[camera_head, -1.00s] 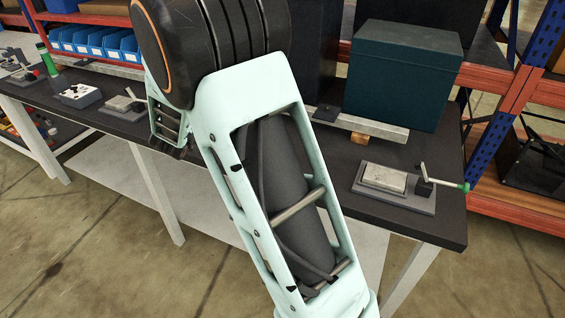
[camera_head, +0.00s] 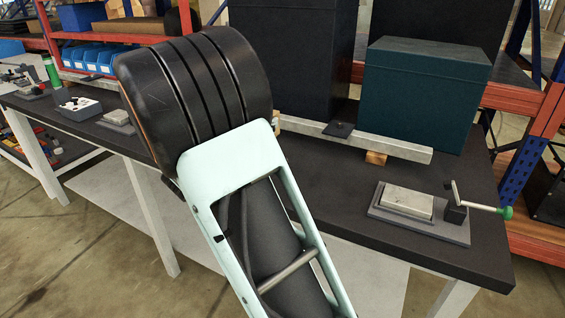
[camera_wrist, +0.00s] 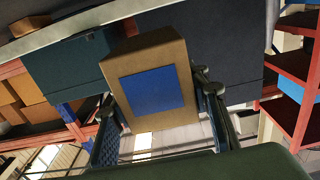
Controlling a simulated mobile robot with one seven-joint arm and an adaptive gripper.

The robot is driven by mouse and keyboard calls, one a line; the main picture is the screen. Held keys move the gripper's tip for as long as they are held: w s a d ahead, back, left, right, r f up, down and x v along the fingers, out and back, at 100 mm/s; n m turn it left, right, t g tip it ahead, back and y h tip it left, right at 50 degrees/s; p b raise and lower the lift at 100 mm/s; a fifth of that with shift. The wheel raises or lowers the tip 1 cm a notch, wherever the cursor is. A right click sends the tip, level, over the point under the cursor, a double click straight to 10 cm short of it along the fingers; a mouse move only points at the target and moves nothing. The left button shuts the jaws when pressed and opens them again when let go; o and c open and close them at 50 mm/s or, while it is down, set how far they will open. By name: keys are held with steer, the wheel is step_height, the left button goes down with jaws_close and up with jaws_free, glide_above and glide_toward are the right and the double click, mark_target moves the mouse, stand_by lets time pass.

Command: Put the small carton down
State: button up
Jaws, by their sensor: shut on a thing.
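The small carton (camera_wrist: 150,85) is brown cardboard with a blue square on the face toward the wrist camera. My gripper (camera_wrist: 155,98) is shut on it, one finger on each side. The carton is off the bench, as far as the wrist view shows; its far side is hidden. In the head view my arm's large black joint and pale link hide the gripper and the carton. The dark workbench (camera_head: 330,205) lies behind and beside my arm.
A dark teal box (camera_head: 425,100) and a taller black box (camera_head: 290,60) stand at the back of the bench. A clamp fixture (camera_head: 420,212) with a green knob sits front right. Blue bins (camera_head: 90,58) stand left.

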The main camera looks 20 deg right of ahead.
steer(key=s+d+f, duration=0.1)
steer(key=f, duration=0.1)
steer(key=s+d+f+b, duration=0.1)
steer(key=d+f, duration=0.1)
steer(key=s+d+f+b, duration=0.1)
steer(key=f, duration=0.1)
steer(key=shift+d, duration=0.35)
steer(key=f, duration=0.2)
steer(key=f+b, duration=0.1)
steer(key=shift+d+f, duration=0.25)
steer(key=shift+f, duration=0.05)
steer(key=shift+s+r, duration=0.1)
steer(key=o, duration=0.8)
steer(key=shift+f, duration=0.25)
steer(key=o, duration=0.4)
steer(key=shift+r, duration=0.1)
steer(key=shift+o, duration=0.2)
